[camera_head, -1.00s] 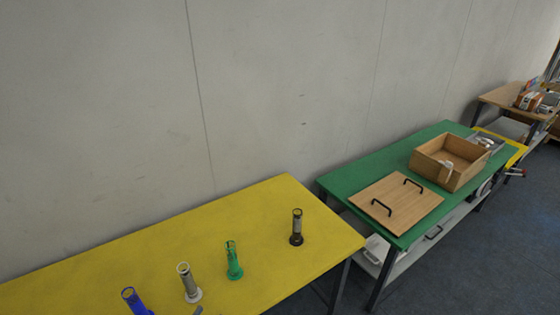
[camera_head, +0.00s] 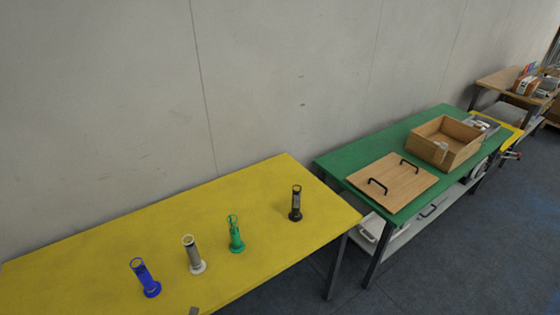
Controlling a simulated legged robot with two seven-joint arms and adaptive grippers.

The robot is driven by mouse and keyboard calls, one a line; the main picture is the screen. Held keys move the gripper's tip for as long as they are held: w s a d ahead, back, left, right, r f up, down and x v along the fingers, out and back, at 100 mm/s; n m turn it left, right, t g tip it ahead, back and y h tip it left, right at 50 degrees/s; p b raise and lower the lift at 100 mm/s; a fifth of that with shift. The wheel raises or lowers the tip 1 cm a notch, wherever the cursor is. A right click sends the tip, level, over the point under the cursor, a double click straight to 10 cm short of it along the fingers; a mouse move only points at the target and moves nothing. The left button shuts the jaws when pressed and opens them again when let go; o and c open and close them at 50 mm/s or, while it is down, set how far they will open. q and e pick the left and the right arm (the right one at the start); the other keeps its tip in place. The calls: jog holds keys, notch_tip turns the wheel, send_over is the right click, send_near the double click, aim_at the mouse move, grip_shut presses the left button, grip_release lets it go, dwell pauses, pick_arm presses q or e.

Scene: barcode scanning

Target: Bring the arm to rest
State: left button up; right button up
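Neither of my grippers can be made out in the head view. A small grey piece (camera_head: 194,311) pokes in at the bottom edge; I cannot tell what it belongs to. On the yellow table (camera_head: 100,260) stand a blue holder (camera_head: 146,279), a white and grey holder (camera_head: 194,255), a green holder (camera_head: 235,234) and a black holder (camera_head: 296,204). All are upright and apart from each other.
A green table (camera_head: 345,164) to the right bears a wooden board with two black handles (camera_head: 392,183) and an open wooden box (camera_head: 445,143). A wooden table (camera_head: 497,82) is farther back. A wall runs behind; dark floor (camera_head: 470,250) lies open in front.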

pick_arm(q)
jog(key=s+d+f+n+g+h, duration=0.1)
jog(key=s+d+f+n+g, duration=0.3)
jog(key=s+n, duration=0.5)
jog(key=s+d+f+n+g+h, duration=0.1)
jog(key=s+f+n+g, duration=0.4)
jog(key=s+n, duration=0.4)
notch_tip(320, 180, down, 18)
jog(key=g, duration=0.2)
jog(key=s+f, duration=0.4)
jog(key=f, duration=0.4)
jog(key=s+f+g, duration=0.1)
jog(key=s+f, duration=0.3)
jog(key=f, duration=0.4)
jog(key=shift+s+a, duration=0.2)
jog(key=shift+a, duration=0.05)
pick_arm(e)
jog(key=shift+s, duration=0.45)
